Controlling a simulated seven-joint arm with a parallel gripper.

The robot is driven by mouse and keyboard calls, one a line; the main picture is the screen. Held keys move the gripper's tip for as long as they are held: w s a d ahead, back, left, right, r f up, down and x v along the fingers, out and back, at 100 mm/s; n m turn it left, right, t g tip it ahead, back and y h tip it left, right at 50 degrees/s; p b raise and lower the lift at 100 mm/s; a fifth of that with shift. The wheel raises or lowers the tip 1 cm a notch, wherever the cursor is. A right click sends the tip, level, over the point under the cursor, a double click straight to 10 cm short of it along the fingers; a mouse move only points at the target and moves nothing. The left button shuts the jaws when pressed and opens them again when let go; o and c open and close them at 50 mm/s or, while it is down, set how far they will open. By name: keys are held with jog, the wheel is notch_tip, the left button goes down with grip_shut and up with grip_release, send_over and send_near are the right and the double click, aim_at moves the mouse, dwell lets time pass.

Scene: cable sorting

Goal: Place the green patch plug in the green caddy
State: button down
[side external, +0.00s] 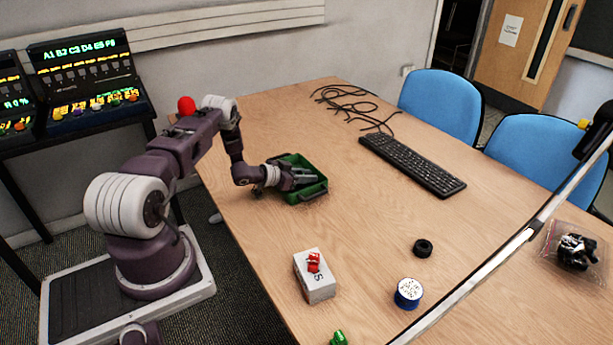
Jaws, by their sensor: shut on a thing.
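The green caddy (316,188) is an open tray on the table, near the table's left edge. My gripper (306,177) is at the caddy, with its fingers over or inside it, and hides part of it. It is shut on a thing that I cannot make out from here. A small green piece (338,338), which looks like the green patch plug, lies on the table at the bottom edge of the view. It is partly cut off by the frame and well apart from my gripper.
A keyboard (412,165), black cables (350,105) and a bag of parts (573,250) lie farther off. The table's middle is clear.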

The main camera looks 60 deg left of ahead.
jog(key=shift+f, duration=0.1)
jog(key=c, duration=1.2)
grip_release()
jog(key=shift+o, duration=0.2)
